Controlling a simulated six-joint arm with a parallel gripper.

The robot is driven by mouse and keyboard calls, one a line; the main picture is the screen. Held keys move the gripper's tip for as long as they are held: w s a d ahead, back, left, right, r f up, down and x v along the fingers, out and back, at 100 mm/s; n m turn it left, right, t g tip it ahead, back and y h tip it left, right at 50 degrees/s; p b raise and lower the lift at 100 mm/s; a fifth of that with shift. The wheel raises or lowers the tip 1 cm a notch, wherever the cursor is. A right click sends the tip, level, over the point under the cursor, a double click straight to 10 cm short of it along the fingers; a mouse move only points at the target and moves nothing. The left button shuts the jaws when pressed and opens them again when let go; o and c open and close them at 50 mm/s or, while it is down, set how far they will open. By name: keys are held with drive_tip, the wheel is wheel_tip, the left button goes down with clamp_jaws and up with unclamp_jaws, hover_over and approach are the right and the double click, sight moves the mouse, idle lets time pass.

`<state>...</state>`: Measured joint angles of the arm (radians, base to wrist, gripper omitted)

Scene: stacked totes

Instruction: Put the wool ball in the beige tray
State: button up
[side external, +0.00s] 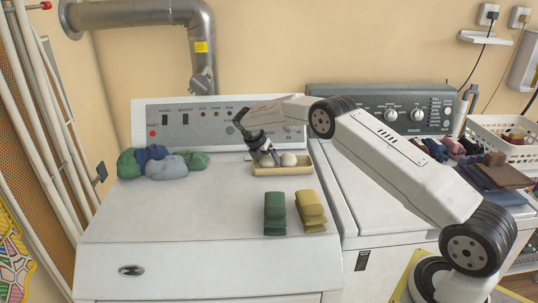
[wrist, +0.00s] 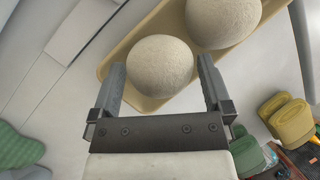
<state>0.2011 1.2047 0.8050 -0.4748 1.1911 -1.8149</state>
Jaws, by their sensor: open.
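The beige tray (side external: 283,171) sits on the left machine's top, near its control panel. Two pale wool balls lie in it. In the wrist view one wool ball (wrist: 160,66) lies between my open fingertips, with a gap on each side; the other (wrist: 222,20) lies next to it, farther up. The tray's beige floor (wrist: 143,102) shows beneath them. In the side view one ball (side external: 288,159) shows at the tray's right, and the other is partly hidden by my gripper (side external: 264,156), which points down over the tray's left part.
Several green, blue and grey cloth bundles (side external: 165,163) lie left of the tray. Green (side external: 275,213) and yellow (side external: 311,211) folded stacks stand in front of it. A white basket (side external: 500,145) and folded clothes are on the right machine.

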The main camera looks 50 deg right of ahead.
drive_tip(key=v, duration=1.2)
drive_tip(key=shift+a+f, duration=0.1)
idle(0.4)
drive_tip(key=s+a+f+m+t+y, duration=0.1)
drive_tip(key=s+a+m, duration=0.4)
drive_tip(key=s, duration=0.6)
drive_tip(key=s+a+f+m+t+y, duration=0.1)
drive_tip(key=s+a+m+y, duration=0.1)
drive_tip(key=s+a+m, duration=0.3)
drive_tip(key=s+a+f+m+t+y, duration=0.1)
drive_tip(key=s+a+m, duration=0.3)
drive_tip(key=s+m, duration=0.6)
drive_tip(key=s+f, duration=0.1)
drive_tip(key=s, duration=0.6)
drive_tip(key=shift+a+m+t+y, duration=0.3)
drive_tip(key=shift+a+t+y, duration=0.1)
